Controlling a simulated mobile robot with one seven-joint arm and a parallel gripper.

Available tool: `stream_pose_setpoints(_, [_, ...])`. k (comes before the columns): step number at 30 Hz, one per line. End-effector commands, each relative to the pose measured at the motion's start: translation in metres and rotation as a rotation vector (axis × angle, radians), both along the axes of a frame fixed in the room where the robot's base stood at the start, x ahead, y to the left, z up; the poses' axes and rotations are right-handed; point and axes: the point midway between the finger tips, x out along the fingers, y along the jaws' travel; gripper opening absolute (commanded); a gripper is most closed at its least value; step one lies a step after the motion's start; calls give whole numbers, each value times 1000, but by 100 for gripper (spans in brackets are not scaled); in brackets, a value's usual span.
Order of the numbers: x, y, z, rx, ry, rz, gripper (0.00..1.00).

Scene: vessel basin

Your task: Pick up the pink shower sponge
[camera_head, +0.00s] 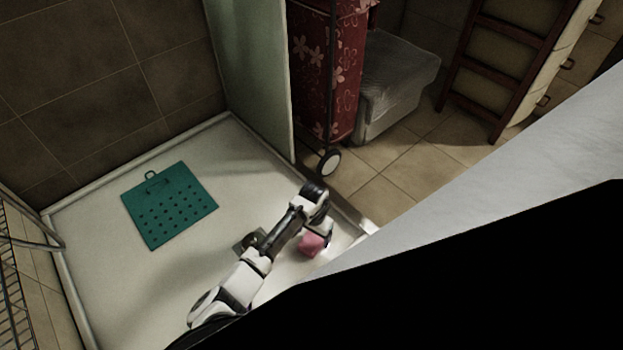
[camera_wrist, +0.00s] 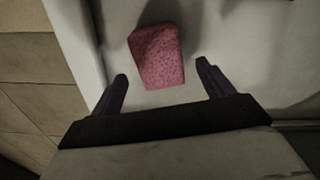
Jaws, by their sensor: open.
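The pink shower sponge (camera_head: 312,244) is a small block in the white shower basin (camera_head: 100,290), close to the basin's right edge in the head view. In the wrist view the sponge (camera_wrist: 157,56) lies just ahead of the fingertips, roughly between their lines and a little left of centre. My gripper (camera_wrist: 162,80) is open and empty, with one dark finger on each side. In the head view my gripper (camera_head: 326,236) is at the sponge, and the wrist partly covers it. I cannot tell the exact height of the fingers above the basin.
A teal perforated mat (camera_head: 170,205) lies in the basin at the left. A glass panel (camera_head: 252,80) and a wheeled red floral hamper (camera_head: 325,75) stand behind. The basin's raised rim (camera_wrist: 75,45) runs close to the left finger. A wire rack (camera_head: 15,265) is at far left.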

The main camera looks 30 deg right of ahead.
Motion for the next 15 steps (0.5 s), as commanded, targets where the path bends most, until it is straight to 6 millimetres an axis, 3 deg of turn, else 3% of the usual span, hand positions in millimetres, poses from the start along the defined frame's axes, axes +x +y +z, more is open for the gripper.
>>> stream_pose_setpoints(1, [1, 3, -13, 2, -1, 1, 80])
stream_pose_setpoints(5, [0, 3, -30, 1, -1, 0, 80])
stream_pose_setpoints(12, [0, 2, -31, -1, -1, 1, 80])
stream_pose_setpoints(15, [0, 2, -31, -1, -1, 1, 70])
